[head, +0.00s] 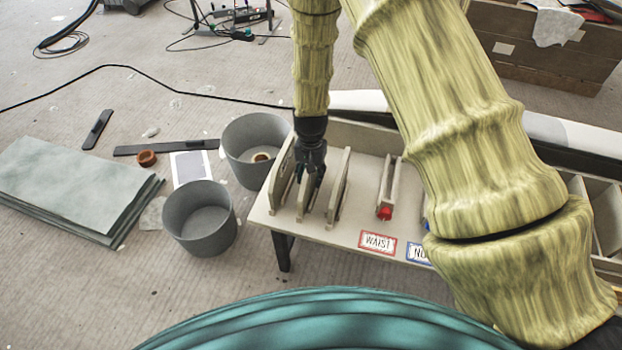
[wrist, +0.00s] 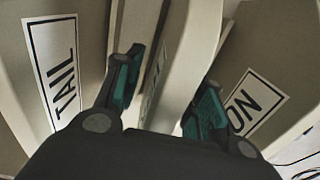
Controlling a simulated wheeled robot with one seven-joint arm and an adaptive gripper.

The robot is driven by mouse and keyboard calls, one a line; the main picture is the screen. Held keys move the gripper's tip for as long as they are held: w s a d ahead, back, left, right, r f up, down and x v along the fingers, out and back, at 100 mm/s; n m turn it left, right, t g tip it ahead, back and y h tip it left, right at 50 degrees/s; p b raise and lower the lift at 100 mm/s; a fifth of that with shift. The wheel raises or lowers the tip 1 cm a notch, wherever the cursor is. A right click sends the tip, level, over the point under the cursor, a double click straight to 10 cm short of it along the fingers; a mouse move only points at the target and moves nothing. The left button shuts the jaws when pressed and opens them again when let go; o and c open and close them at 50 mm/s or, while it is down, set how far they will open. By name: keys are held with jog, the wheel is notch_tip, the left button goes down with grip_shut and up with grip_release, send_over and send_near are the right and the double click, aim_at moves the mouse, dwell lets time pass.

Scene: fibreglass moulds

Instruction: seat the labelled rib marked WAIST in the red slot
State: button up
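Three upright pale ribs stand in a row at the left of the bench: a left rib (head: 281,178), a middle rib (head: 306,197) and a right rib (head: 341,184). My gripper (head: 312,178) points down over the middle rib. In the wrist view its fingers (wrist: 165,95) are apart, one on each side of the middle rib (wrist: 183,70); whether they touch it is unclear. That rib's label is mostly hidden. The neighbouring ribs read TAIL (wrist: 64,80) and, partly hidden, "ON" (wrist: 243,102). The slot with a red end (head: 385,213) stands to the right, behind the WAIST plate (head: 377,242).
A blue-edged plate (head: 418,253), partly hidden by my arm, lies right of the WAIST plate. Two grey buckets (head: 199,222) (head: 240,135) stand left of the bench. Bare bench top (head: 362,190) lies between the ribs and the red slot.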

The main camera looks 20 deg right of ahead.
grip_shut()
jog(key=shift+r, duration=0.15)
